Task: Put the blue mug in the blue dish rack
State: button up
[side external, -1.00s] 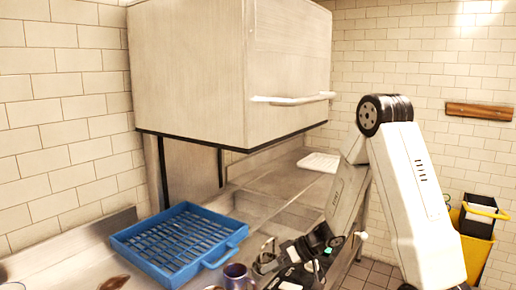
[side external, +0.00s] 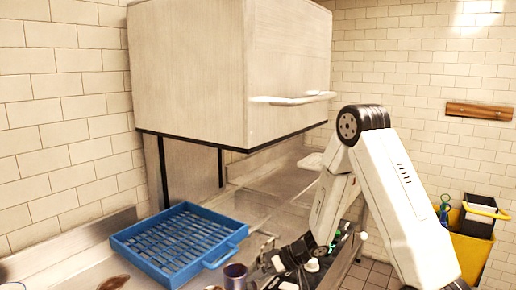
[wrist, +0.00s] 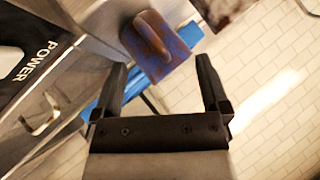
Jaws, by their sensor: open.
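The blue mug (side external: 235,276) stands on the steel counter at the bottom of the side view, in front of the rack, partly cut off by the frame edge. In the wrist view the mug (wrist: 168,62) shows blue and brownish, with its handle towards the camera, just beyond the fingertips. My gripper (wrist: 160,68) is open, with nothing clearly between its fingers. In the side view my gripper is low, right of the mug, its fingers hard to make out. The blue dish rack (side external: 217,262) sits empty on the counter; part of it shows behind the fingers (wrist: 97,108).
A large steel hood (side external: 190,75) overhangs the counter behind the rack. A panel marked POWER (wrist: 32,62) is at the left of the wrist view. A brown patch (side external: 113,284) lies on the counter left of the mug. A yellow bucket (side external: 474,247) stands at right.

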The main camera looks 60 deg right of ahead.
aim_at(243, 288)
jog(key=shift+x, duration=1.6)
grip_shut()
jog(key=shift+s, duration=0.1)
jog(key=shift+s+f, duration=0.15)
